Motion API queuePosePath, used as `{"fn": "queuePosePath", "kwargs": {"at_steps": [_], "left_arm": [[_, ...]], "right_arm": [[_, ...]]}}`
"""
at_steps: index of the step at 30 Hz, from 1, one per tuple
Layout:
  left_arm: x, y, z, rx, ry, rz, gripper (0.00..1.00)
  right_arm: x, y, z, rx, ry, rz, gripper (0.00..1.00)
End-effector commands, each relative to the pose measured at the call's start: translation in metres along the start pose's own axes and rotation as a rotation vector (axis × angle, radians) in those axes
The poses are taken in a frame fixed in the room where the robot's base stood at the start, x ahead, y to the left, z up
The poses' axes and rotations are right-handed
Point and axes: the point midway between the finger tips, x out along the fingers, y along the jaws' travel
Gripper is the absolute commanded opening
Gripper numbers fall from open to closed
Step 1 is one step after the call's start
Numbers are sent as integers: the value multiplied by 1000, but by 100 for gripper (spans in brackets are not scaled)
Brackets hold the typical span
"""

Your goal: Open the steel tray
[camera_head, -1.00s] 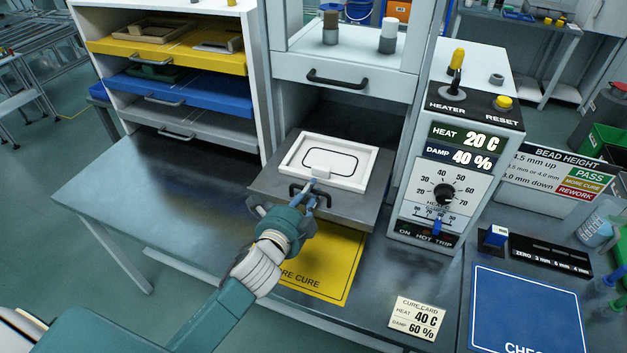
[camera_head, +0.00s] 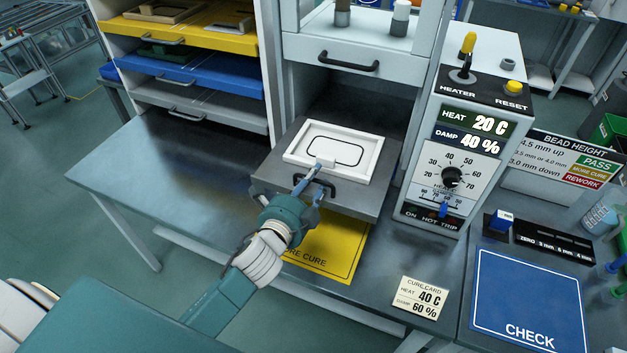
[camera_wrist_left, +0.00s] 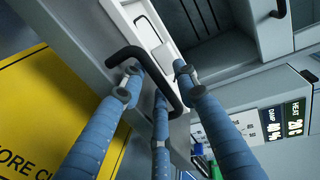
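The steel tray (camera_head: 375,204) is a flat grey tray sticking out of the bay under the white cabinet. A white frame (camera_head: 370,155) with a black outline lies on it. Its dark bar handle (camera_head: 322,185) is on the front face and shows large in the left wrist view (camera_wrist_left: 150,70). My left gripper (camera_head: 313,180) is at this handle, its blue fingers (camera_wrist_left: 160,95) spread apart around and over the bar; it looks open. Whether a finger touches the bar is unclear. My right gripper is not in view.
A yellow card (camera_head: 330,250) lies below the tray. The heater box (camera_head: 455,160) stands close on the right. A cure card (camera_head: 420,297) and blue CHECK mat (camera_head: 530,300) are farther right. A rack with a yellow tray (camera_head: 200,38) and blue tray (camera_head: 210,75) stands left.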

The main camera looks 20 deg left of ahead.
Motion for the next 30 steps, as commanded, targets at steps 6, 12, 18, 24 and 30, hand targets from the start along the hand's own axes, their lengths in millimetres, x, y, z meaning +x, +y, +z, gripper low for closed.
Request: {"fn": "queuePosePath", "kwargs": {"at_steps": [6,12,18,24,30], "left_arm": [[-5,2,0,0,0,3,30],[-36,3,0,0,1,6,30],[-81,3,0,-2,0,7,30],[-110,1,0,-1,-1,3,30],[-120,0,0,0,0,1,30]], "right_arm": [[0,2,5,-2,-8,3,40],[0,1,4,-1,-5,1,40],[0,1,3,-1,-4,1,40],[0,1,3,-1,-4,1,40],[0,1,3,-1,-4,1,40]]}}
